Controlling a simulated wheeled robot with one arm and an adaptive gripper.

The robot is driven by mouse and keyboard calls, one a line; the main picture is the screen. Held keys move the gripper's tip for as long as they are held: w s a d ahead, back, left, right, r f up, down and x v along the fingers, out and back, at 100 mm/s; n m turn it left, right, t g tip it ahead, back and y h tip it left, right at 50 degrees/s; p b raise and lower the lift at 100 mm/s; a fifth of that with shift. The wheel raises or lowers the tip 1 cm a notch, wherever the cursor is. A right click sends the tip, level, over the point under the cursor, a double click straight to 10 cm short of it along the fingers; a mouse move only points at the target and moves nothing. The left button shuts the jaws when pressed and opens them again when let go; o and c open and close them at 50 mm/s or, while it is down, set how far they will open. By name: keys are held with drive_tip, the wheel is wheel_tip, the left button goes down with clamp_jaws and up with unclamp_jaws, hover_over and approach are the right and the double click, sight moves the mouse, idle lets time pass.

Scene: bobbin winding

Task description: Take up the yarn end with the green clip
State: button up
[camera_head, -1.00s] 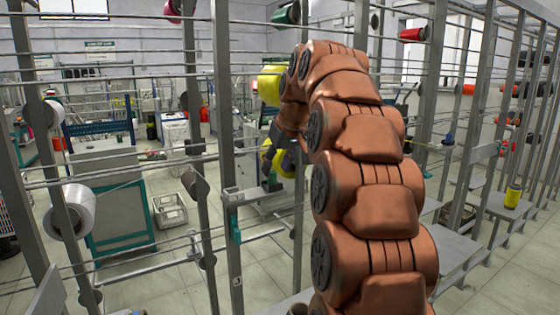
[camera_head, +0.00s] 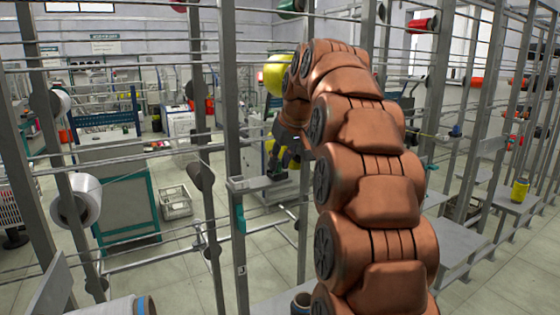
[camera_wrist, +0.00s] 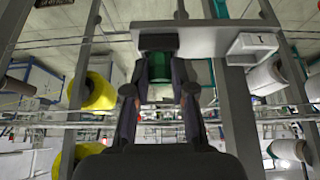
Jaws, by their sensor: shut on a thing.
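The green clip (camera_wrist: 157,68) shows between the two dark fingers of my gripper (camera_wrist: 158,88) in the wrist view. The fingers are closed on its sides. In the head view my gripper (camera_head: 282,158) points down at a small grey shelf (camera_head: 262,182) on the rack, with a bit of green just below it. The clip is at or just above the shelf; I cannot tell if it touches. The yarn end is too thin to make out.
Yellow bobbins (camera_wrist: 97,90) are close on the left in the wrist view, and white spools (camera_wrist: 266,78) are on the right. Rack posts (camera_head: 236,120) and thin horizontal rods stand around my arm. A white spool (camera_head: 77,203) hangs at the left.

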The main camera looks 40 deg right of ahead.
drive_tip(key=shift+r+p, duration=1.45)
drive_tip(key=shift+r, duration=0.85)
clamp_jaws()
drive_tip(key=shift+a+f, duration=0.1)
